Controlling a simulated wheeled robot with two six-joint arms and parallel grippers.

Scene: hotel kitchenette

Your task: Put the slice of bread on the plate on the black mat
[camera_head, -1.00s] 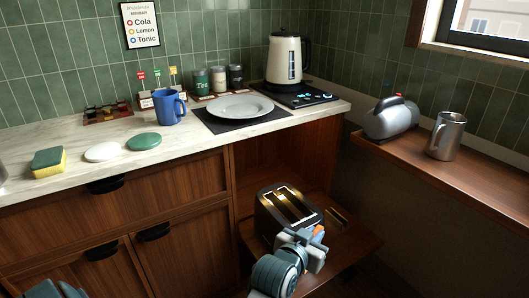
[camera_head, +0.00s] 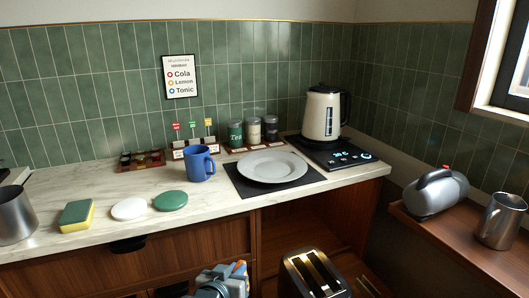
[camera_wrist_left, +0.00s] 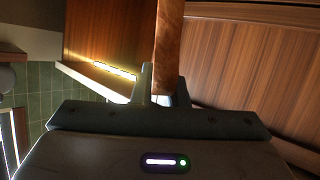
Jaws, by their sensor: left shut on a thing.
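The white plate (camera_head: 272,167) lies on the black mat (camera_head: 243,185) on the counter, and it is empty. My left gripper (camera_head: 236,274) is at the bottom edge of the head view, in front of the counter, below the plate and left of the toaster. In the left wrist view it is shut on a brown slab, seen edge-on, which looks like the slice of bread (camera_wrist_left: 169,45). In the head view the slice cannot be made out clearly. My right gripper is not in view.
The toaster (camera_head: 315,276) stands low at the bottom. A blue mug (camera_head: 198,164) is left of the mat, a kettle (camera_head: 322,113) behind right, and jars (camera_head: 253,131) behind. A green disc (camera_head: 170,201), white disc (camera_head: 129,208) and sponge (camera_head: 76,215) lie further left.

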